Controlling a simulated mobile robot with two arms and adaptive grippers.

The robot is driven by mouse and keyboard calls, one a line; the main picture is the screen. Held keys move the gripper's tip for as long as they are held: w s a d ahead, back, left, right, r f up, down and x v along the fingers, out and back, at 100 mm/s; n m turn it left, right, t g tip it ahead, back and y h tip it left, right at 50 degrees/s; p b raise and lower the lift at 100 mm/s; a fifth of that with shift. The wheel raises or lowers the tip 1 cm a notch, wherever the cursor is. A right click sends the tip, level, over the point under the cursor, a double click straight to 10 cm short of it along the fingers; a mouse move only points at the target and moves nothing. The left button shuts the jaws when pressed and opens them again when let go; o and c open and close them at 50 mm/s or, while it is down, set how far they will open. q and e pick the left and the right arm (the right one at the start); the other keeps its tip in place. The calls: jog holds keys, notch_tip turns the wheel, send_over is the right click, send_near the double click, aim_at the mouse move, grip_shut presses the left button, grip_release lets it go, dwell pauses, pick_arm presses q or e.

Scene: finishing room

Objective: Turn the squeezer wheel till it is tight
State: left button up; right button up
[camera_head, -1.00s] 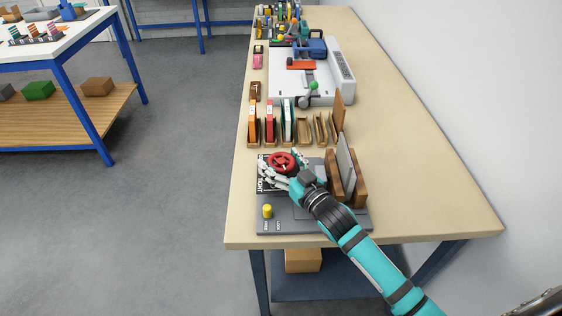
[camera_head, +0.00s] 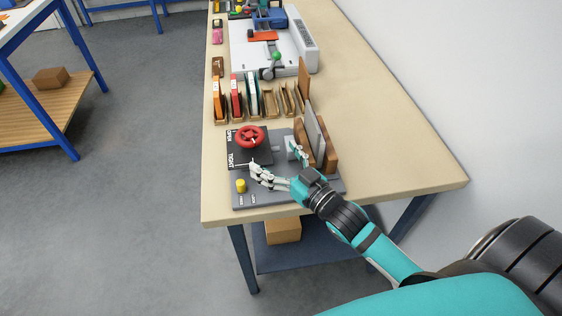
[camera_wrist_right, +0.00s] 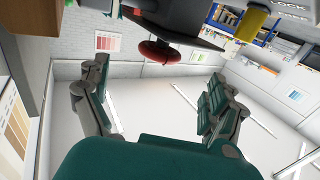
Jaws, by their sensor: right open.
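The squeezer wheel (camera_head: 250,136) is a red handwheel standing on a dark plate marked TIGHT and OPEN, on the grey squeezer base (camera_head: 290,189). In the right wrist view the red wheel (camera_wrist_right: 158,51) shows at the top, ahead of the fingers. My right gripper (camera_head: 274,162) is open and empty, with its fingers spread over the base, to the near right of the wheel and apart from it. In the right wrist view the gripper (camera_wrist_right: 155,100) has nothing between its fingers. My left gripper does not show.
A yellow knob (camera_head: 241,186) stands at the base's near left. Upright wooden boards and a grey plate (camera_head: 314,130) stand at its right. Behind are slots with colored books (camera_head: 236,96) and a white machine (camera_head: 268,50). The table's right side (camera_head: 385,140) is clear.

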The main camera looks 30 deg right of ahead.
aim_at(240, 129)
jog(key=shift+v, duration=0.9)
jog(key=s+d+y+p, duration=0.1)
jog(key=s+d+p, duration=0.1)
jog(key=s+d+n+g+y+p, duration=0.1)
jog(key=s+p, duration=0.1)
jog(key=shift+d+r+n, duration=0.1)
jog(key=shift+d+n, duration=0.2)
jog(key=shift+d, duration=0.1)
jog(key=p+x, duration=0.3)
jog(key=x, duration=1.4)
jog(key=shift+a, duration=0.2)
